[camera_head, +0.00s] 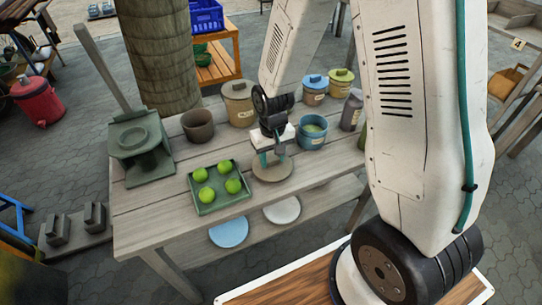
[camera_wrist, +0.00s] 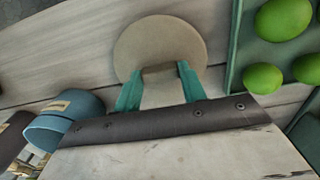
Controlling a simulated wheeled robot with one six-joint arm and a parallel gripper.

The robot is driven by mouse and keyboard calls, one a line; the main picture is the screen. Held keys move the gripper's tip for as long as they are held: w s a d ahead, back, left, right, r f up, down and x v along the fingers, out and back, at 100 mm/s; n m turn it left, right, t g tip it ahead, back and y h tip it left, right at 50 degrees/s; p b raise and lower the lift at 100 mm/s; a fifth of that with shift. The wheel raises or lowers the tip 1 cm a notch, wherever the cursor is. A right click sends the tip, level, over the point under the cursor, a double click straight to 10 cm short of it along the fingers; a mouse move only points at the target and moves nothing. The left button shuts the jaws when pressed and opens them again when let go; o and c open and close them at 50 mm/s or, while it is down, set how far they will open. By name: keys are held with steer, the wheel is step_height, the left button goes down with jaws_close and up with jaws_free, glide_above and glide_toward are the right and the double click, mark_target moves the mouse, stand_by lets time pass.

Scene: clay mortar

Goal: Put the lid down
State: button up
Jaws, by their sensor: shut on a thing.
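A round tan lid (camera_head: 272,170) is at the front of the wooden table, right of the green tray. In the wrist view the lid (camera_wrist: 160,32) lies flat beyond my fingers, with a small brown handle on top. My gripper (camera_head: 271,158) has its two teal fingers shut on that handle from above. In the wrist view the fingers (camera_wrist: 158,78) sit on either side of the handle. The lid looks level and close to the tabletop. I cannot tell whether it touches the boards. An open blue pot (camera_head: 312,140) stands just behind and right of it.
The green tray (camera_head: 205,209) holds several green fruits, left of the lid. An open brown pot (camera_head: 198,127), a lidded tan pot (camera_head: 239,108) and other lidded jars stand along the back. A green press (camera_head: 138,148) is at the left end. Bare boards (camera_head: 150,205) show at front left.

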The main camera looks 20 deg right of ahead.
mark_target(272, 160)
steer(key=o, duration=1)
steer(key=shift+f, duration=0.15)
steer(key=shift+c, duration=0.2)
step_height(272, 160, up, 12)
steer(key=s+d+r, duration=0.1)
steer(key=s+r, duration=0.7)
steer(key=s, duration=0.3)
steer(key=s+d+r+t, duration=0.1)
steer(key=s+d+r, duration=0.1)
steer(key=s+r, duration=0.6)
steer(key=s, duration=0.3)
steer(key=shift+r, duration=0.3)
